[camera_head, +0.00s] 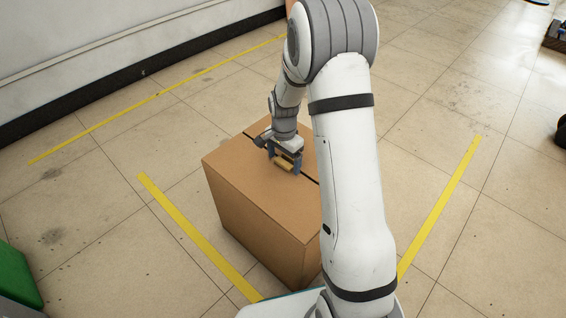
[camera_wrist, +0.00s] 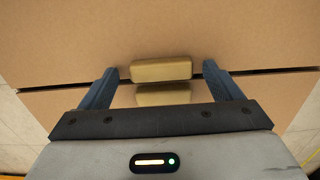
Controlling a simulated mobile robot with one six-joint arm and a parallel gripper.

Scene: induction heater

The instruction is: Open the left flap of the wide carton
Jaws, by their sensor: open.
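The wide carton (camera_head: 232,177) is a closed brown box on the floor, with a dark seam across its top. Its left flap (camera_head: 250,185) lies flat on the left side of the seam; my arm hides much of the other side. My gripper (camera_head: 284,163) is open, pointing down at the seam. In the wrist view, my gripper (camera_wrist: 161,68) has its fingers on either side of a small tan block (camera_wrist: 160,69) at the seam, with small gaps beside it. A second tan shape (camera_wrist: 163,95) shows just below it, partly hidden by my gripper. I cannot tell whether the fingers touch the carton.
Yellow floor lines (camera_head: 192,232) run around the carton. A wall (camera_head: 100,45) stands at the back left. A green object (camera_head: 15,275) is at the lower left edge. The tiled floor around the carton is mostly clear.

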